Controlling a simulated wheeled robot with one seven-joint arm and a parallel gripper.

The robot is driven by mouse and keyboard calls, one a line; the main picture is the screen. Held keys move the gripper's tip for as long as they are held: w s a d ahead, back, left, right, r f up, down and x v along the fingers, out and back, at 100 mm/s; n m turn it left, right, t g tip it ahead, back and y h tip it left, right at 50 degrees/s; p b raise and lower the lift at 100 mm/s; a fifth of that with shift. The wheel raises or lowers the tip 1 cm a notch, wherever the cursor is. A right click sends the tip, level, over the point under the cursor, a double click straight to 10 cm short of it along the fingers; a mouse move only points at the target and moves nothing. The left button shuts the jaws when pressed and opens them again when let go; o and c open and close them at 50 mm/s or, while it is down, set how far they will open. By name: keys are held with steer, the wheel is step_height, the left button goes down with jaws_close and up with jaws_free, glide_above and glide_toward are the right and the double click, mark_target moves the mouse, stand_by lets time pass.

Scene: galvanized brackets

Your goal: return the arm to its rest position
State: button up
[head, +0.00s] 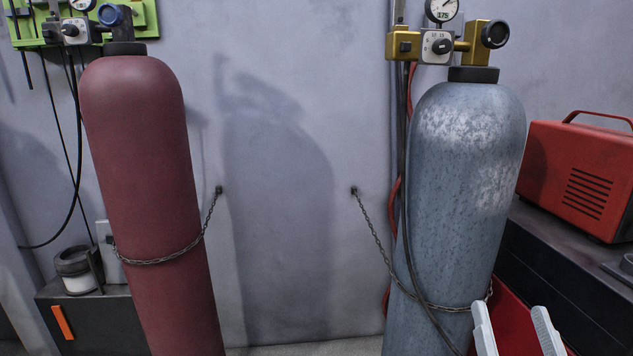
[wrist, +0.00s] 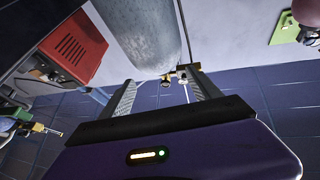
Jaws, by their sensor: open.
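My gripper (head: 512,318) shows at the bottom right of the head view as two light grey fingertips, apart and with nothing between them. It is in front of the lower part of the blue-grey gas cylinder (head: 462,170) and the dark bench. In the wrist view my gripper (wrist: 164,80) has both fingers spread and empty. There the scene looks turned over, with the blue-grey cylinder (wrist: 145,35) at the top and its brass regulator (wrist: 181,74) between the fingers in the picture, beyond them. The rest of my arm is out of the head view.
A chain (head: 372,232) loops around the blue-grey cylinder, and a maroon cylinder (head: 145,190) is chained at left. A red machine (head: 578,175) stands on the dark bench (head: 545,245) at right. Bare wall (head: 290,180) and open space lie between the cylinders.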

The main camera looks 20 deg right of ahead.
steer(key=s+a+f+n+g+y, duration=0.5)
steer(key=s+a+f+y, duration=0.5)
steer(key=s+a+f, duration=0.8)
steer(key=s+f+n, duration=0.1)
steer(key=s, duration=0.2)
steer(key=shift+n+y, duration=0.4)
steer(key=shift+c, duration=0.2)
stand_by(0.6)
